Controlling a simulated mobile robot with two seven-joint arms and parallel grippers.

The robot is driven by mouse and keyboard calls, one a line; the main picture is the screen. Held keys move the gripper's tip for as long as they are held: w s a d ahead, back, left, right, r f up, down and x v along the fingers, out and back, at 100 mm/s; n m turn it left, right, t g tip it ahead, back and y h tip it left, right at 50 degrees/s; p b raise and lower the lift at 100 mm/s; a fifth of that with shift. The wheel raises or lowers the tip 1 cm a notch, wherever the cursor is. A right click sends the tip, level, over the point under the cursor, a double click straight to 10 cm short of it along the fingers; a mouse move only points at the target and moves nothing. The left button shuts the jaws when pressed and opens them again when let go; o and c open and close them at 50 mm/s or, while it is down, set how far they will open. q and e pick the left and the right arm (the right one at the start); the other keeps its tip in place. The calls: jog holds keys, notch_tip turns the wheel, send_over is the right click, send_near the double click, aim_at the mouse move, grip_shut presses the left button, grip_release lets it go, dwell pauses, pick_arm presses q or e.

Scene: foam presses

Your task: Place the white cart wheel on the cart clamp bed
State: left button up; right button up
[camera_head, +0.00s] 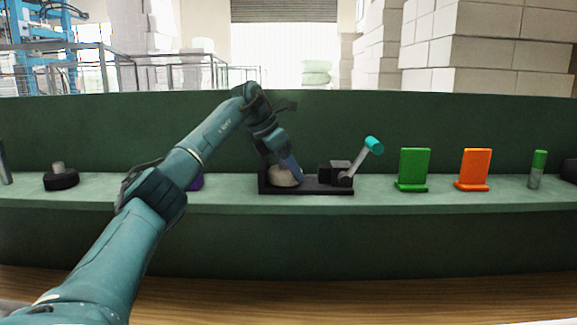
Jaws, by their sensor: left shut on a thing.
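My left arm reaches in from the lower left to the middle of the green bench. My left gripper (290,172) points down and is shut on the white cart wheel (284,178). The wheel is a pale, rounded piece at the left end of the black cart clamp bed (318,190). The gripper hides part of the wheel, and I cannot tell whether the wheel rests on the bed. A black clamp block with a grey lever and teal knob (374,145) stands at the bed's right end, lever tilted up to the right. My right gripper is not in view.
A green stand (414,170) and an orange stand (474,170) are right of the bed, then a green-capped cylinder (537,170). A black round piece with a peg (61,178) is at the left. A purple thing (196,182) is partly behind my arm. A green wall (400,120) backs the bench.

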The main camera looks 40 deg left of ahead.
pick_arm(q)
jog(key=shift+d+r, duration=0.1)
jog(key=o, duration=1.2)
jog(key=v, duration=1.2)
jog(key=shift+s, duration=0.1)
